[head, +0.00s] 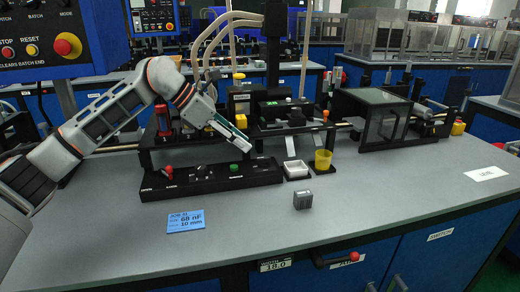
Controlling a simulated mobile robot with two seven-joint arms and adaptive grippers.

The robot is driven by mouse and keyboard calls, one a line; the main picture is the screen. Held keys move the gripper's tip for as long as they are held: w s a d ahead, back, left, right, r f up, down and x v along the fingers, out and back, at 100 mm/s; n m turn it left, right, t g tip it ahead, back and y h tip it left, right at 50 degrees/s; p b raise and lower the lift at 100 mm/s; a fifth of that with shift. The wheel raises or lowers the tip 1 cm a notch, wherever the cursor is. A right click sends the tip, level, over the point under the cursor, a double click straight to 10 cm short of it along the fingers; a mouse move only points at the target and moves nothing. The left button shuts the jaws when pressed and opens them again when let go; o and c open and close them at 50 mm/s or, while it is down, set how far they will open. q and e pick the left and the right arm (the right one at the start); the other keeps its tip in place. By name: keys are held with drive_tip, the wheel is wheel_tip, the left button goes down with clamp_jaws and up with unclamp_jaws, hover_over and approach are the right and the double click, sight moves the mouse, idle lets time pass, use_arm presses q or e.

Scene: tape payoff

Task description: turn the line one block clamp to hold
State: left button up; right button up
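My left arm reaches in from the left, and its gripper (240,140) points down and right above the black control panel (215,182). I cannot make out the gap between its fingers, and I see nothing held. The panel carries a red knob (169,171) at its left and a green button (234,168) right of the middle. Its small labels are too small to read. A black machine block (285,112) with a green display stands behind and right of the gripper. I cannot tell which part is the line one block clamp or how it is set. My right gripper is not in view.
A white tray (297,170), a yellow cup (323,161) and a small dark grey block (303,200) stand on the grey bench right of the panel. A blue job card (186,220) lies in front. A clear-walled box (383,118) stands right. The front bench is mostly free.

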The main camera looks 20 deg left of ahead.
sight(263, 158)
use_arm(q)
drive_tip(key=b+x, duration=0.1)
drive_tip(key=x, duration=0.5)
drive_tip(key=shift+s+d+f, duration=0.1)
drive_tip(key=shift+d+f, duration=0.05)
drive_tip(key=shift+d, duration=0.05)
drive_tip(key=shift+w+d+f+b, duration=0.3)
drive_tip(key=shift+d+f, duration=0.1)
drive_tip(key=shift+r, duration=0.1)
clamp_jaws()
